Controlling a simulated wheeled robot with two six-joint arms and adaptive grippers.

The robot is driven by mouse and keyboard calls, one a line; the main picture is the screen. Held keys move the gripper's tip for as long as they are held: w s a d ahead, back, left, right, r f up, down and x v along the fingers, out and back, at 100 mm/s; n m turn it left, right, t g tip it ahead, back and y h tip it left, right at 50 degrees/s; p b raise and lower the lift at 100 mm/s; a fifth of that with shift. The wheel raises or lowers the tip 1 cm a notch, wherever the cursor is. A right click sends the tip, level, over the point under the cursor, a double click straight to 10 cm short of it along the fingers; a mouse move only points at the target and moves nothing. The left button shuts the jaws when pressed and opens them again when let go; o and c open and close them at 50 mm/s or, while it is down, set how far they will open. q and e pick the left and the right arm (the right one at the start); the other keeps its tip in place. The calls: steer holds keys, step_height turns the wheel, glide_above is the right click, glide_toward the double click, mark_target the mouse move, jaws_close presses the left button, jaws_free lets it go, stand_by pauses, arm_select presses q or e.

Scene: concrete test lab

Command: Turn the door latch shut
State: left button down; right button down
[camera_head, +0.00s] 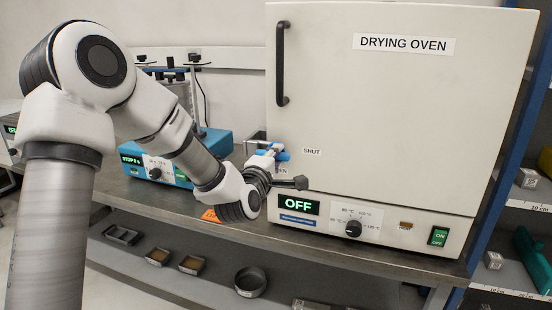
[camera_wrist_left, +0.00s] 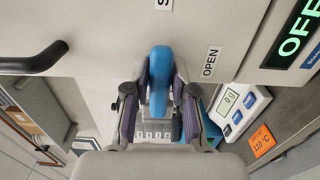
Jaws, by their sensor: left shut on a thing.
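The drying oven (camera_head: 390,110) stands on the bench with its door closed as far as I can see. The blue door latch (camera_wrist_left: 160,70) is at the door's left edge; a bit of its blue shows in the head view (camera_head: 270,152). My left gripper (camera_wrist_left: 160,88), also in the head view (camera_head: 268,158), is shut on the latch, a finger on each side. In the wrist view the latch points towards a label starting with S, with the OPEN label (camera_wrist_left: 211,61) to its right. In the head view the SHUT label (camera_head: 312,152) is right of the gripper. The latch's pivot is hidden.
The black door handle (camera_head: 281,64) is above the gripper. The OFF display (camera_head: 298,205) and dial (camera_head: 353,228) are below. A blue instrument (camera_head: 150,165) stands left, behind my arm. A small scale (camera_wrist_left: 238,108) and an orange 110 °C sign (camera_wrist_left: 262,141) are near the latch.

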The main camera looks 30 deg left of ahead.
arm_select(q)
steer(key=c, duration=1)
jaws_free()
steer(key=shift+c, duration=0.2)
steer(key=v, duration=0.7)
steer(key=shift+s, duration=0.25)
